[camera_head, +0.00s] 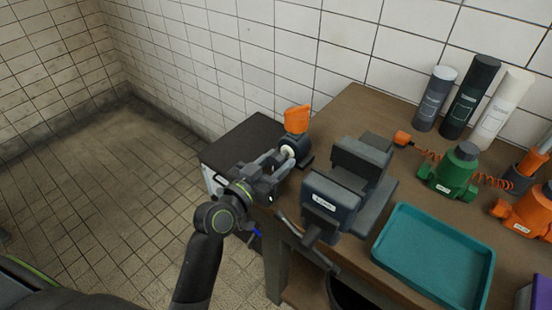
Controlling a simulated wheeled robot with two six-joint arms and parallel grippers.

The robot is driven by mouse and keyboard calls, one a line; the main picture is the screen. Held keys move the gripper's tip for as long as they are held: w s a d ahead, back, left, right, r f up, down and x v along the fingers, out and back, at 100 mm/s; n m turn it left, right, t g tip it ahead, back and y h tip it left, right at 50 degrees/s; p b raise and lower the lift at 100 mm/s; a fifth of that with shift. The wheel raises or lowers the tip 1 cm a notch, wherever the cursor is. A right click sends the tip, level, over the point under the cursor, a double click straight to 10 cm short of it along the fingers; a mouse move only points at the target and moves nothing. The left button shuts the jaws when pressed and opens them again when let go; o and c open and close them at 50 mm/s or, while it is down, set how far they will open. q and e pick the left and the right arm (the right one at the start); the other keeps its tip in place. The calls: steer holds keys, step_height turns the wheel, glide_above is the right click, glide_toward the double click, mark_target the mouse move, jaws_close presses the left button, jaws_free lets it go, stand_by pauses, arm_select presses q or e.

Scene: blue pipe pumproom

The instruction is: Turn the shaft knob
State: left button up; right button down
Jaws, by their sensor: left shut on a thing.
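The shaft knob (288,151) shows as a small pale round part on a dark fitting (305,157) at the left back edge of the wooden bench. An orange block (297,118) stands on top of this fitting. My left gripper (281,161) reaches in from the lower left, and its fingers are shut on the knob. The fingers and wrist hide part of the knob, so its turn angle cannot be told. My right gripper is not in view.
A dark vise (335,205) with a handle stands close right of my left gripper. A teal tray (435,258), a green pump (454,172), orange parts and several bottles (470,98) fill the bench's right. A dark-topped box (240,142) stands behind my wrist. The tiled floor at left is clear.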

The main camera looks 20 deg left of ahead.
arm_select(q)
steer(key=shift+n, duration=0.4)
steer(key=o, duration=1)
steer(key=shift+b+v, duration=1.75)
steer(key=shift+v, duration=7)
